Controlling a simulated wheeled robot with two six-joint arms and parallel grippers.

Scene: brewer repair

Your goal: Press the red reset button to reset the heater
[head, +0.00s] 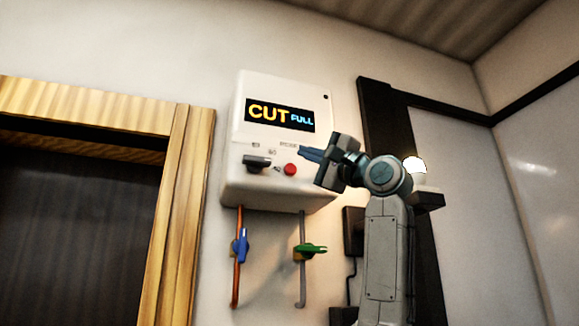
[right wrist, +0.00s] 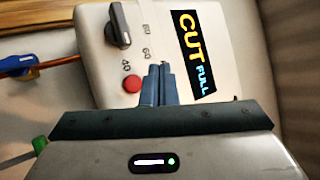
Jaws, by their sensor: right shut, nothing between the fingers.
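The white heater (head: 285,190) hangs on the wall, and its display (head: 279,115) reads "CUT FULL". The red reset button (head: 290,169) is on the lower front of the heater, right of a black knob (head: 257,162). My right gripper (head: 302,153) is shut and empty, with its blue fingertips just right of and slightly above the button. In the right wrist view the red button (right wrist: 132,84) lies left of the shut fingertips (right wrist: 158,70), apart from them in the picture. Whether the fingertips touch the panel is unclear. My left gripper is out of view.
Below the heater are a copper pipe with a blue valve handle (head: 240,246) and a grey pipe with a green valve handle (head: 311,249). A wooden frame (head: 180,200) stands at the left. A dark shelf with a glowing lamp (head: 415,165) is at the right.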

